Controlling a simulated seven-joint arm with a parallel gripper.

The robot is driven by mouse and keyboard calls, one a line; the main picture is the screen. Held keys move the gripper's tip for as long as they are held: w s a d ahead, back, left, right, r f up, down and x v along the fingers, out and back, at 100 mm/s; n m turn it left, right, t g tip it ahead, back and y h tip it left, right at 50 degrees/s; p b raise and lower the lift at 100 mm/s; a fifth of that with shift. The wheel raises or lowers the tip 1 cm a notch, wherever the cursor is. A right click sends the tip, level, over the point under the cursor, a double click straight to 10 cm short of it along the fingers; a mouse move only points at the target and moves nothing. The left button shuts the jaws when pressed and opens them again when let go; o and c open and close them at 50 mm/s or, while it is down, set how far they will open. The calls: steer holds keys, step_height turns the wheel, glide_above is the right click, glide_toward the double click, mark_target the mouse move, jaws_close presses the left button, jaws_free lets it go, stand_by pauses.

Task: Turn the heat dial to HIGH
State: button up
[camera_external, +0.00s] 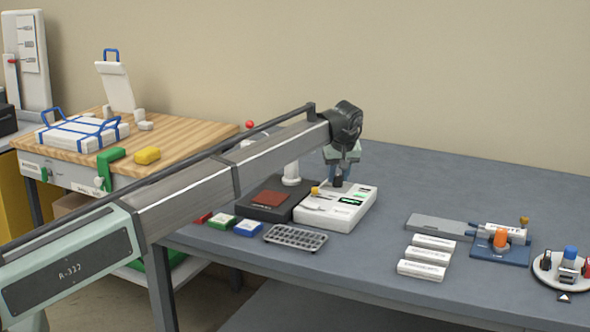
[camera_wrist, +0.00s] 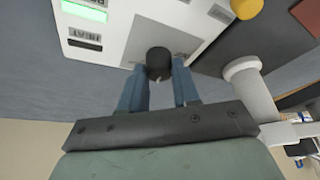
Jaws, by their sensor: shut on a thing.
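The white laminator unit (camera_external: 345,214) stands on the grey bench, with a green lit display (camera_wrist: 84,10) and a dark HEAT window (camera_wrist: 85,45) on its top. The black heat dial (camera_wrist: 159,62) sits near the unit's back edge; in the external view it is a small dark knob (camera_external: 338,182) under my gripper. My gripper (camera_wrist: 159,86) points down with its two blue fingers on either side of the dial, shut on it. A small pale mark shows on the dial's side. Its setting and any HIGH marking cannot be read.
A white post (camera_external: 291,170) stands on a dark base with a red-brown pad (camera_external: 270,198), close beside my gripper. A grey slotted tray (camera_external: 295,238) lies in front. The bench to the right is partly clear.

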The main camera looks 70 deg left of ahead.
jaws_close()
steer(key=shift+m, duration=0.4)
steer(key=m+t, duration=0.1)
steer(key=m, duration=0.2)
steer(key=shift+s+m+t+h, duration=0.15)
steer(key=shift+m+t+h, duration=0.15)
steer(key=shift+m+t, duration=0.1)
steer(key=m, duration=0.2)
steer(key=m+t+h, duration=0.1)
steer(key=m, duration=0.2)
steer(key=shift+a+h, duration=0.15)
steer(key=shift+h, duration=0.15)
steer(key=shift+m, duration=0.3)
steer(key=o, duration=0.6)
jaws_free()
